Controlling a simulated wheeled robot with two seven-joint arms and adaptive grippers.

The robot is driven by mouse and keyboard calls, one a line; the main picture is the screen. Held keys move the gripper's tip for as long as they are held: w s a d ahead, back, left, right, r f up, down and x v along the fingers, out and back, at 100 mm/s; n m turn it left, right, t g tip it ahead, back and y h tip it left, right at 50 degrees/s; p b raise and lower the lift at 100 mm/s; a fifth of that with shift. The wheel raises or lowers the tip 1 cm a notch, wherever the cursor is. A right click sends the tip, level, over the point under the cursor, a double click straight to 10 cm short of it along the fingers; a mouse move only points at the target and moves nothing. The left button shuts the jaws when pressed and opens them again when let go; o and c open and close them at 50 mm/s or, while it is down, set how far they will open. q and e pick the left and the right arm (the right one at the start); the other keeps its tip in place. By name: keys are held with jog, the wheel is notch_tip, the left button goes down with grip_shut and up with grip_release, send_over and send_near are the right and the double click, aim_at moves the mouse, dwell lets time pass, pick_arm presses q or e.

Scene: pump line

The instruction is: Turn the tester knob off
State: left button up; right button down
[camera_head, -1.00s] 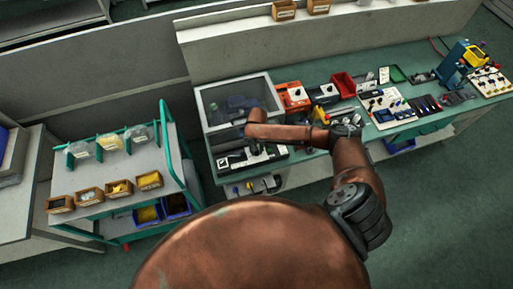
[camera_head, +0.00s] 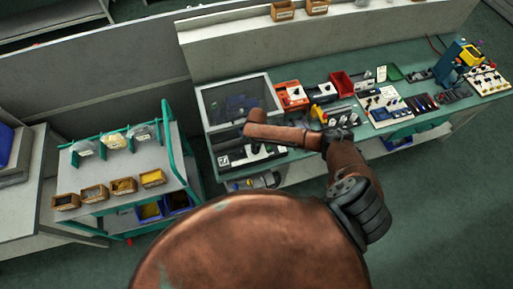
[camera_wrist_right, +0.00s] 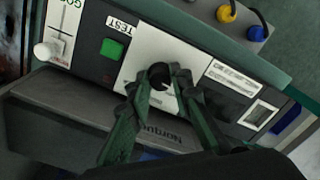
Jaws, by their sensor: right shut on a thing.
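The knob's pointer and setting cannot be made out. In the head view my right gripper (camera_head: 254,146) is at the tester's front panel (camera_head: 228,160), small and partly hidden by my arm. My left gripper is not in view.
A clear-lidded enclosure (camera_head: 238,98) stands behind the front panel. Orange (camera_head: 291,94) and red (camera_head: 342,82) bins and several test boards stand to the right on the green bench. A trolley (camera_head: 98,175) with small boxes is at the left. In the wrist view, a white slider knob (camera_wrist_right: 45,52) is near the button.

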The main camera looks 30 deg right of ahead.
jog(key=shift+w+n, duration=0.1)
jog(key=shift+n, duration=0.4)
jog(key=c, duration=1.7)
grip_release()
jog(key=shift+c, duration=0.2)
notch_tip(320, 180, up, 12)
